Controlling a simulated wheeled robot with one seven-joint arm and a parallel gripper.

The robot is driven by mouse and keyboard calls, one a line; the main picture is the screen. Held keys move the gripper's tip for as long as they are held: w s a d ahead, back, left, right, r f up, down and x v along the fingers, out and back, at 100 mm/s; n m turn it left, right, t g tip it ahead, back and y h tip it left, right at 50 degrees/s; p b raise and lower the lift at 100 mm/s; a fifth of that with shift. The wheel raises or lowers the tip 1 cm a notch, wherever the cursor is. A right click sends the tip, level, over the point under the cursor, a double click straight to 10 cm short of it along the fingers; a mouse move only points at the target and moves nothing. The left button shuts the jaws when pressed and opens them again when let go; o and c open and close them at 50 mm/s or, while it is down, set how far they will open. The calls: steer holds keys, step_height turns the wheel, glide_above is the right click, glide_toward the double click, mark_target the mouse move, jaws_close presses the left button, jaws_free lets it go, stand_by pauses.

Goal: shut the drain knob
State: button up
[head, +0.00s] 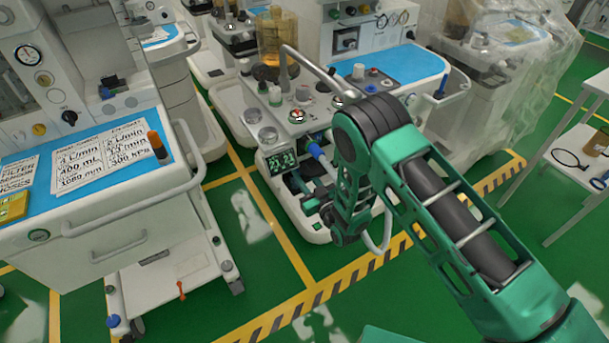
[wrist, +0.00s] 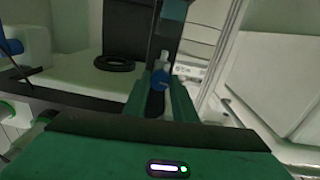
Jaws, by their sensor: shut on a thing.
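A small blue knob with a pale stem, which I take for the drain knob (wrist: 160,80), shows in the wrist view between the tips of my two green fingers. My gripper (wrist: 160,92) is shut on it. In the head view my gripper (head: 312,192) is low at the front of the middle anaesthesia machine (head: 322,232), below its small screen. The knob cannot be made out there, as my gripper and wrist cover that spot. I cannot tell from the views how far the knob is turned.
A black ring (wrist: 114,63) lies on a pale surface left of my fingers. A small screen (head: 283,160) and a curved hose are close to my arm. A cart with a blue top (head: 85,160) stands left; green floor (head: 245,225) lies between.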

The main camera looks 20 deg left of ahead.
steer(key=shift+m, duration=1.4)
steer(key=o, duration=1)
steer(key=shift+o, duration=0.2)
steer(key=v, duration=1)
steer(key=shift+s+d, duration=0.2)
steer(key=shift+d, duration=0.15)
